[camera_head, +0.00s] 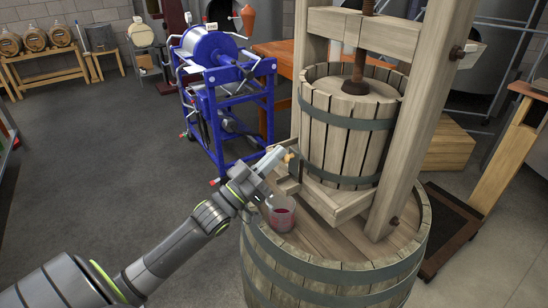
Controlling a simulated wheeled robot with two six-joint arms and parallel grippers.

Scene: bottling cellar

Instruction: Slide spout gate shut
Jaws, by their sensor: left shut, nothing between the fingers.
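A wooden basket press (339,137) stands on an upturned barrel (345,262) at the right of the head view. Its spout (288,184) sticks out at the lower left of the press, and the gate there is largely hidden by my gripper. My left gripper (284,156) is shut and empty, with its fingertips at the spout, close to a small tan piece that may be the gate's knob. I cannot tell whether they touch. A clear cup (281,213) with red liquid stands on the barrel top below the spout. My right gripper is out of view.
A blue-framed machine (227,100) on a cart stands behind my left gripper. Small kegs (35,40) sit on a bench at the far left. A wooden post frame (412,130) rises on the press's right. The grey floor (100,150) at left is clear.

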